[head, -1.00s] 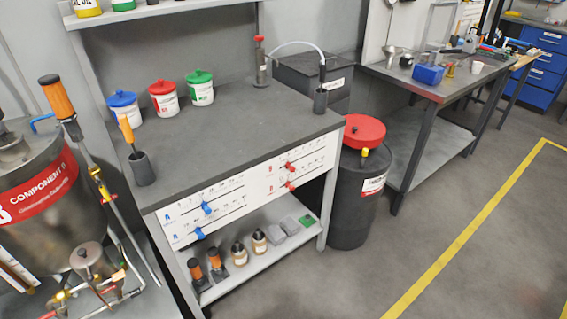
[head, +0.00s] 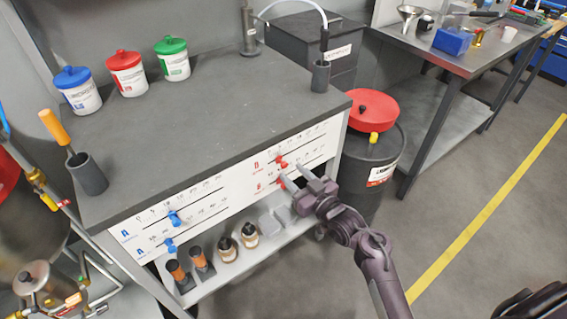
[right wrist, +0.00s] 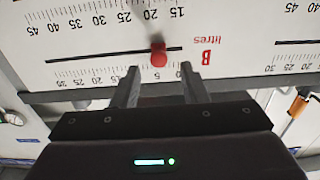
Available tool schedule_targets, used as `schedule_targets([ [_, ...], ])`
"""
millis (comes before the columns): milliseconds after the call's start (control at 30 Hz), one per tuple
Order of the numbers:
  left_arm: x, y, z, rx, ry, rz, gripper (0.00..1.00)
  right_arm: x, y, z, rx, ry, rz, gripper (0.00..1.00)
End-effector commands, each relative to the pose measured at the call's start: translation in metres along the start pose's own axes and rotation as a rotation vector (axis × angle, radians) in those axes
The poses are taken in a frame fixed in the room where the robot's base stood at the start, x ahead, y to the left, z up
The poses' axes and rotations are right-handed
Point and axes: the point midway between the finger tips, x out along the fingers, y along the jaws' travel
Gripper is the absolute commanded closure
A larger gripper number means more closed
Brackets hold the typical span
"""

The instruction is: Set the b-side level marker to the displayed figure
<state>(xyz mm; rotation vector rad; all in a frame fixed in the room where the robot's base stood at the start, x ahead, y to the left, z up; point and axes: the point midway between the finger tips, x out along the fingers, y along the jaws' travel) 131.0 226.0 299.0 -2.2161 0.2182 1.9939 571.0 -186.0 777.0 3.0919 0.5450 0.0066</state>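The white scale panel (head: 236,187) is on the bench's front, with blue markers on its A side and two red markers on its B side. The upper red marker (head: 281,161) and the lower red marker (head: 282,182) sit near the left of their scales. My right gripper (head: 301,177) is open in front of the B side. In the right wrist view the panel looks upside down. A red marker (right wrist: 158,55) on a black slot lies ahead of and between the open fingertips (right wrist: 160,74), not gripped. I see no readable displayed figure. My left gripper is out of view.
Blue, red and green lidded tubs (head: 126,73) stand on the bench top (head: 215,120). A cup (head: 88,174) with an orange-handled tool is at its left. The lower shelf holds bottles and orange-handled items. A black drum (head: 372,160) with a red lid stands right of the bench.

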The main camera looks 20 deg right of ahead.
Motion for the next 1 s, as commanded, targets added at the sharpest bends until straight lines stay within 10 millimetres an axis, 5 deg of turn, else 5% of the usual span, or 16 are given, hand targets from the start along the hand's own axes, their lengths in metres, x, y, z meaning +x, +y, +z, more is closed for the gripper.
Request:
schedule_targets([
  [300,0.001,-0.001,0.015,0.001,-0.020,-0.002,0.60,0.042,0.000,0.000,0.001,0.000,0.001,0.60],
  [633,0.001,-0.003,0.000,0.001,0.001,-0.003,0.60,0.045,0.000,0.001,0.001,-0.002,0.001,0.60],
  [933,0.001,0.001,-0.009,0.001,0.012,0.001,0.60,0.045,0.000,0.001,0.001,-0.002,0.001,0.99],
  [1000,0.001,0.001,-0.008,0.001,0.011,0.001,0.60,0.045,0.000,0.001,0.001,-0.003,0.001,1.00],
])
